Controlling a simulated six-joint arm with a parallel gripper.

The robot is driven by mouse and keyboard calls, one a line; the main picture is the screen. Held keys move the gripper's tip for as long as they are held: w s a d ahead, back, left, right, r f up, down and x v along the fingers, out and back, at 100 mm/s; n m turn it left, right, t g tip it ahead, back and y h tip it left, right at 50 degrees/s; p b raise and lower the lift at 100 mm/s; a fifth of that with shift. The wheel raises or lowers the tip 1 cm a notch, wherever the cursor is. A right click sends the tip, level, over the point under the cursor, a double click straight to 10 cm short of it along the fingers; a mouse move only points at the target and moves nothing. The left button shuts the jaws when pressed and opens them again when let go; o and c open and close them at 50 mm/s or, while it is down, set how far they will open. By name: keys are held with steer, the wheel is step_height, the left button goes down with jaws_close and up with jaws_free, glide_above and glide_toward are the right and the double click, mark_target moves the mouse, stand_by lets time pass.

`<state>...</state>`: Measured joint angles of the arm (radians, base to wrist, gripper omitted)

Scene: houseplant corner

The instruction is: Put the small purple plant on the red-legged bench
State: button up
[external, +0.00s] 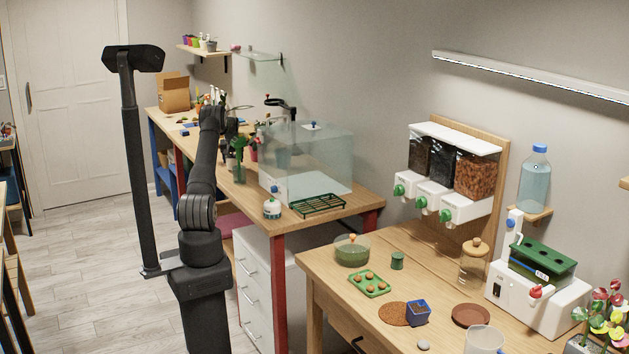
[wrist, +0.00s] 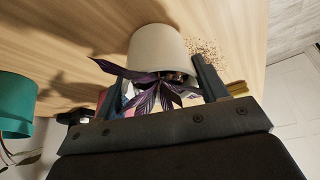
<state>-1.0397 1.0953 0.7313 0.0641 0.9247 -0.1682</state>
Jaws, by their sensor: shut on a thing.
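The small purple plant (wrist: 155,92) has dark purple pointed leaves and a beige pot (wrist: 157,45). In the wrist view my gripper (wrist: 158,78) is shut on it, with one finger on each side of the pot. Wood lies behind the pot; I cannot tell whether the pot touches it. In the external view my arm reaches over the far benches and my gripper (external: 232,124) is small and dark; the plant cannot be made out there. The red-legged bench (external: 322,227) is the middle one, with red legs (external: 280,290).
A blue-legged bench (external: 154,150) lies beyond. In the wrist view a teal pot (wrist: 16,105) is at left and brown crumbs (wrist: 206,48) lie right of the beige pot.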

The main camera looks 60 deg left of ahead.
steer(key=o, duration=1.1)
steer(key=shift+f, duration=0.1)
steer(key=shift+r, duration=0.45)
steer(key=v, duration=1.1)
steer(key=shift+d+r, duration=0.2)
steer(key=shift+r, duration=0.05)
